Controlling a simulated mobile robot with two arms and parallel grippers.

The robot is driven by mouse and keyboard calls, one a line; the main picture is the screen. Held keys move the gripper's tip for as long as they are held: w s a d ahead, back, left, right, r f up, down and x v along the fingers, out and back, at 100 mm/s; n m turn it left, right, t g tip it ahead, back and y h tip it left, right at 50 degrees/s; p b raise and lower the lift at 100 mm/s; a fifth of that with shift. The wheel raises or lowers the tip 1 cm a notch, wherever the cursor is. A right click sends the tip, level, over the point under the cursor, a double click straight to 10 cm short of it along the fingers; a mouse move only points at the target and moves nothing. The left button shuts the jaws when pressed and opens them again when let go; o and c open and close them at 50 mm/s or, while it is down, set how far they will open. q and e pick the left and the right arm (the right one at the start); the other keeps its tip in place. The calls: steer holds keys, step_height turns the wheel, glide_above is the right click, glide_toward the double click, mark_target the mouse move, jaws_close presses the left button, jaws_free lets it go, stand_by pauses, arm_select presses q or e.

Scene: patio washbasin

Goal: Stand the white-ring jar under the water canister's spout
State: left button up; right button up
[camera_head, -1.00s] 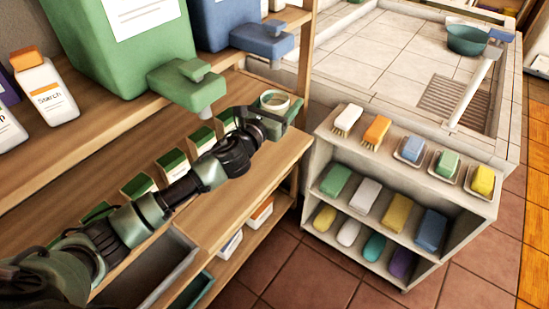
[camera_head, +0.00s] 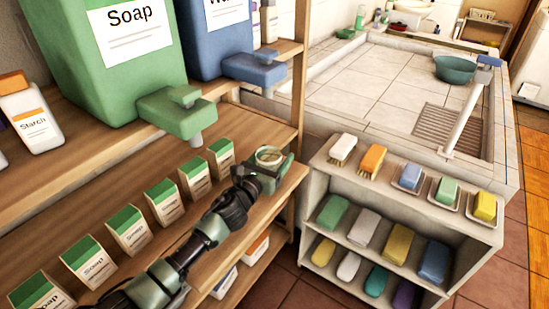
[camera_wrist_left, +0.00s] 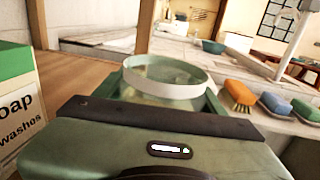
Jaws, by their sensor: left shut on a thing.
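The white-ring jar (camera_head: 270,154) is a clear jar with a white rim. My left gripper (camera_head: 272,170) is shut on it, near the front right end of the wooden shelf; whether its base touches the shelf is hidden. In the left wrist view the jar's white ring (camera_wrist_left: 166,75) rises above my gripper. The blue water canister (camera_head: 216,52), its label partly cut off, stands on the upper shelf. Its blue spout (camera_head: 256,69) overhangs behind the jar in the head view. The jar is out in front of that spout. My right gripper is not in view.
A green soap canister (camera_head: 95,60) with a green spout (camera_head: 178,112) stands left of the blue one. Several soap boxes (camera_head: 128,230) line the shelf behind my arm. A shelf post (camera_head: 300,70) rises at the right. A rack (camera_head: 325,180) holds brushes and soaps.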

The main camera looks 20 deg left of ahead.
arm_select(q)
steer(key=shift+f, duration=0.1)
steer(key=o, duration=1.4)
steer(key=shift+r, duration=0.25)
steer(key=v, duration=1)
steer(key=shift+s+f, duration=0.2)
steer(key=shift+s, duration=0.15)
steer(key=shift+s+a+r, duration=0.15)
steer(key=shift+s+a, duration=0.1)
steer(key=shift+s, duration=0.4)
